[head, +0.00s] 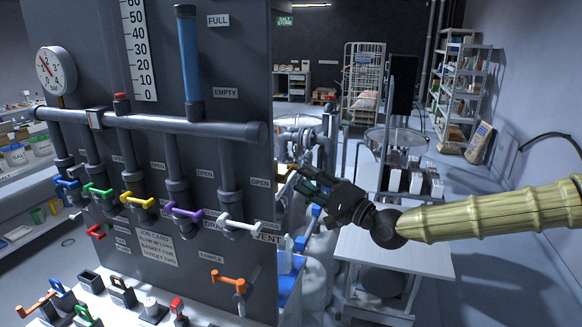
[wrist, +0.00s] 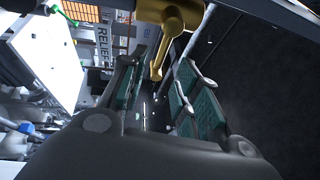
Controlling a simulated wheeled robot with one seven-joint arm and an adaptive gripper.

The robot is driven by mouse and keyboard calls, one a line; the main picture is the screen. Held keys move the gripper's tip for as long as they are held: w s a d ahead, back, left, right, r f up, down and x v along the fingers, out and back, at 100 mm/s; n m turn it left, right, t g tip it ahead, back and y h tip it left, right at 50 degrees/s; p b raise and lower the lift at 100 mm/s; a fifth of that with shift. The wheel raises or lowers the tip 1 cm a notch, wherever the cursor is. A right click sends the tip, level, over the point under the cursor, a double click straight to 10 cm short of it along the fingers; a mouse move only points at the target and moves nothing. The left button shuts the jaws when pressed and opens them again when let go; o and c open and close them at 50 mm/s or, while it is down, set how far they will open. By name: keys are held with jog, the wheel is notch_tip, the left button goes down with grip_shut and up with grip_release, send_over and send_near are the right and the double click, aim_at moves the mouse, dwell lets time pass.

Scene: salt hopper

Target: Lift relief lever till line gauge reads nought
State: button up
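A brass-coloured lever (wrist: 170,22) hangs at the top of the wrist view, beside a partly hidden label reading "RELIE". In the head view a small yellowish part of it (head: 284,170) shows at the panel's right edge. My gripper (head: 303,184) is just right of that edge, fingers toward the lever. In the wrist view my gripper (wrist: 162,68) is open, with green-padded fingers either side of the lever's lower end; I cannot tell whether they touch it. A round white dial gauge (head: 56,71) with a red needle is at the panel's upper left; its reading is too small to tell.
The grey panel (head: 240,60) carries a horizontal pipe (head: 180,127) and several coloured valve handles, including a white one (head: 241,223). Below, a white ledge holds small handles and blocks. A white table (head: 400,252) stands under my arm. Open floor lies to the right.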

aim_at(291, 169)
jog(key=shift+p+x, duration=1.2)
jog(key=shift+x, duration=1.95)
grip_shut()
